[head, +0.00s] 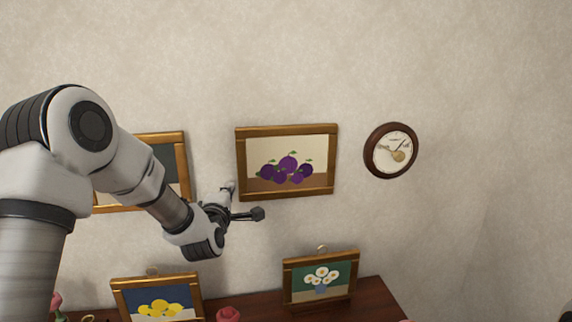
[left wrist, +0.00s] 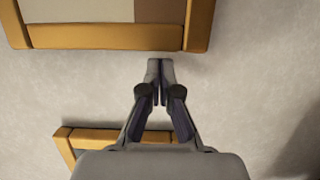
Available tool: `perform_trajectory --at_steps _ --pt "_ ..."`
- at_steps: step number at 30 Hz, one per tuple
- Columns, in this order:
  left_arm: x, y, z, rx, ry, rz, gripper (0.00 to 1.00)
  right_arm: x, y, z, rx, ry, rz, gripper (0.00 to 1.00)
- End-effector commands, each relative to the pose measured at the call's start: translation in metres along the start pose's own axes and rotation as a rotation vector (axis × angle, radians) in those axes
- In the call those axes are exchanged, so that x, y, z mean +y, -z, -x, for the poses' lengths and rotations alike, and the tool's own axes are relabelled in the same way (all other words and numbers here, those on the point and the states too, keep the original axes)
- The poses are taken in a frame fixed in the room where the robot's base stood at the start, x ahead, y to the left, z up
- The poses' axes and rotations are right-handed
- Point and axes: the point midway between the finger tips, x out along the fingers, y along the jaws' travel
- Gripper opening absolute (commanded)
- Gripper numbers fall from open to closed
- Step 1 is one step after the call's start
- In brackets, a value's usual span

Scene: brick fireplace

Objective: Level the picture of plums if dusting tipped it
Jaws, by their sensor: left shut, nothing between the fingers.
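The picture of plums (head: 288,130) hangs on the wall in a gold-brown wooden frame, in the middle of the head view. Its edges look close to level there; a very small tilt is hard to judge. My left gripper (head: 258,214) is shut and empty, and appears just below the frame's lower left part. In the left wrist view my left gripper (left wrist: 160,65) has its fingertips together, below the lower edge of a wooden frame (left wrist: 105,37) near its right corner. I see no contact. My right gripper is not in view.
Another wall picture (head: 183,165) hangs at left, partly behind my arm. Below, a lemon picture (head: 157,309) and a daisy picture (head: 321,278) stand on the dark mantel (head: 378,295). The wall at far right is bare.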

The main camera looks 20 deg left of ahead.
Motion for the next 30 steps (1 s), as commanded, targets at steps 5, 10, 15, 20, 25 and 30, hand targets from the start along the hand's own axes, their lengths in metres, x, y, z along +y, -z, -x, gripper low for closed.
perform_trajectory --at_steps 5,10,15,20,25,30 --pt "-0.001 0.009 0.002 0.001 0.001 0.002 0.00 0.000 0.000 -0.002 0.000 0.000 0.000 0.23" --pt "-0.001 0.011 0.004 -0.001 0.001 0.000 0.00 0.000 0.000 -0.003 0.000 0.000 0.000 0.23" --pt "-0.002 0.007 0.020 -0.002 0.000 0.000 0.00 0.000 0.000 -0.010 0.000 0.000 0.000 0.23" --pt "-0.002 0.002 0.039 -0.002 0.000 0.000 0.00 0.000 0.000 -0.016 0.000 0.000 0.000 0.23" --pt "-0.002 -0.003 0.059 -0.002 0.000 0.000 0.00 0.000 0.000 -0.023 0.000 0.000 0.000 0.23" --pt "-0.002 -0.008 0.076 -0.002 0.001 0.001 0.00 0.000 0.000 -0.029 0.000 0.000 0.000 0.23"
